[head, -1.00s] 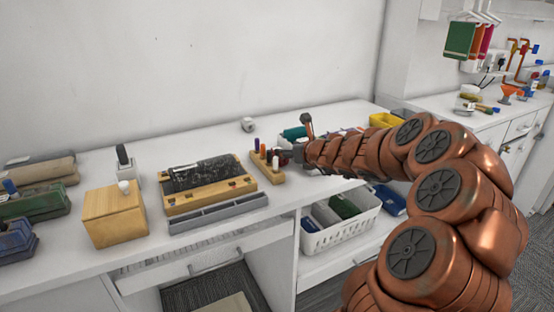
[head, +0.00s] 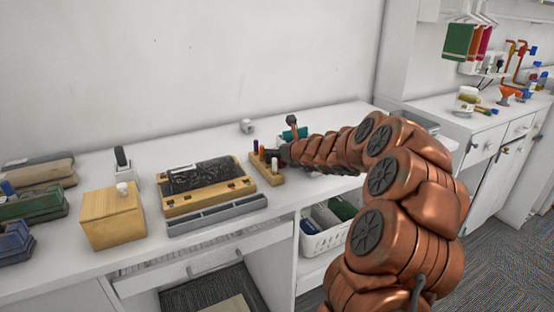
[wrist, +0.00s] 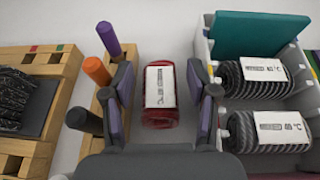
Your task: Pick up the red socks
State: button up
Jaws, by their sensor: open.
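The red socks (wrist: 161,117) are a red roll with a white printed label, lying on the white counter in the wrist view. My gripper (wrist: 165,92) is open, with one finger on each side of the roll. I cannot tell from this view how far above the counter the fingertips are. In the head view my gripper (head: 279,154) is at the counter beside the wooden pen holder, and the socks cannot be made out clearly behind it.
A wooden holder (wrist: 104,96) with purple, orange and black pens stands close on the left. A pale bin (wrist: 202,48) with dark labelled rolls (wrist: 268,130) and a teal item (wrist: 258,38) stands close on the right. A wooden box (head: 113,216) sits further left.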

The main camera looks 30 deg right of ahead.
jog(key=c, duration=0.9)
